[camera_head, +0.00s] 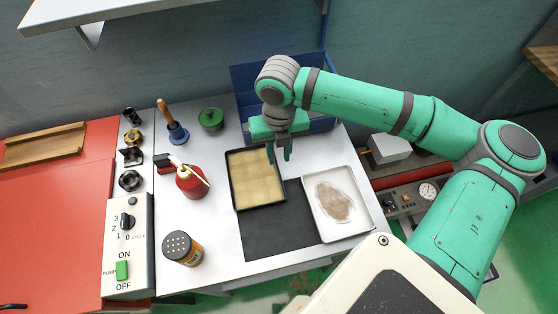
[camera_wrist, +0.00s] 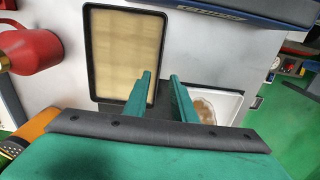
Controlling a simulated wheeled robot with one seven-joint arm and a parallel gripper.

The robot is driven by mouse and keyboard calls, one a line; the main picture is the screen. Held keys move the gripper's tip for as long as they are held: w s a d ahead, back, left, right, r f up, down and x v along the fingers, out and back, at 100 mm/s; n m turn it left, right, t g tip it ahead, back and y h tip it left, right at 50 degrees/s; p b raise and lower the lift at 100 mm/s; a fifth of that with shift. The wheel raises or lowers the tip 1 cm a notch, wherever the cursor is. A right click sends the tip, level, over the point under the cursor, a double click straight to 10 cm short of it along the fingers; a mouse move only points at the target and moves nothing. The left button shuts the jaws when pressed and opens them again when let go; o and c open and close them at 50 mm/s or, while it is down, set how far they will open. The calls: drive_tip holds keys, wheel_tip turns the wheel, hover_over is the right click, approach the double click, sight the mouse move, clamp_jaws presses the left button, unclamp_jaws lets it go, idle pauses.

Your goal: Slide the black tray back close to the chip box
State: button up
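The black tray (camera_head: 231,184), with a tan inside, lies flat on the cart top near the middle. It also shows in the wrist view (camera_wrist: 87,50). The blue chip box (camera_head: 241,76) stands behind it, partly hidden by my arm, with a gap between tray and box. Its blue edge shows in the wrist view (camera_wrist: 235,10). My gripper (camera_head: 279,158) points down at the tray's back right side, fingers apart and nothing between them. In the wrist view (camera_wrist: 160,76) one finger overlaps the tray's right rim and the other is right of it. Contact is unclear.
A white tray (camera_head: 313,209) with a brown stain stands right of the black tray. A dark mat (camera_head: 262,238) lies in front. A red oil can (camera_head: 190,183), shaker (camera_head: 181,249), green-lidded jar (camera_head: 211,119) and blue-based wooden-handled tool (camera_head: 177,134) stand to the left.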

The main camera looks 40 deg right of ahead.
wheel_tip(320, 180, up, 5)
drive_tip(key=shift+f, duration=0.1)
idle(0.7)
